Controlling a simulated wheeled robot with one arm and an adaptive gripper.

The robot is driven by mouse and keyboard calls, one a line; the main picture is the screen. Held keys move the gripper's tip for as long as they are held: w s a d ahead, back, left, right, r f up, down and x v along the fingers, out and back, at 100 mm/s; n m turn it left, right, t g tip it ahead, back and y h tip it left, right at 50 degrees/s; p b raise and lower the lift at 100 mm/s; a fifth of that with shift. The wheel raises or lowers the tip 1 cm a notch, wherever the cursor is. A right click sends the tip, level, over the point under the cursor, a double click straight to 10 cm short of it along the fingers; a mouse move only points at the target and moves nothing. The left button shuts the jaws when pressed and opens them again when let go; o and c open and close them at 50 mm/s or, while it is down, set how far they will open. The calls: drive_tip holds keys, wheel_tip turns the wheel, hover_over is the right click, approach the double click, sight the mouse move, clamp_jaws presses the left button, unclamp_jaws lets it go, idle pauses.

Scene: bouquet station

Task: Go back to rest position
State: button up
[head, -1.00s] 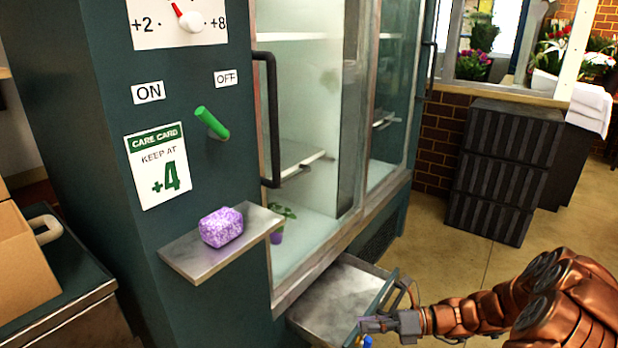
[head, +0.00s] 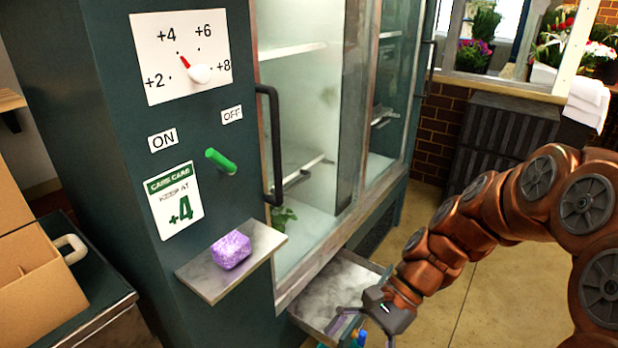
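My gripper (head: 350,328) is at the lower middle of the head view, at the front of an open drawer (head: 335,290) below the glass-doored cooler. Its fingers look spread, with no object clearly between them. My copper arm reaches in from the right. A dial (head: 180,52) with a red-tipped white knob is on the cooler's side, its red tip near +4.
A purple block (head: 231,249) lies on a small metal shelf (head: 205,284) jutting from the cooler. A cardboard box (head: 30,265) is on a counter at left. Black crates (head: 500,135) stand by the brick wall. The floor right of the drawer is open.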

drive_tip(key=s+d+r+n+t+h+p, duration=0.3)
drive_tip(key=s+d+r+n+h+p, duration=0.5)
drive_tip(key=s+d+r+n+p, duration=0.2)
wheel_tip(320, 180, up, 4)
drive_tip(key=shift+s+d+f+n+p, duration=0.15)
drive_tip(key=shift+s+d+n+p, duration=0.25)
drive_tip(key=shift+s, duration=0.7)
drive_tip(key=shift+d, duration=0.1)
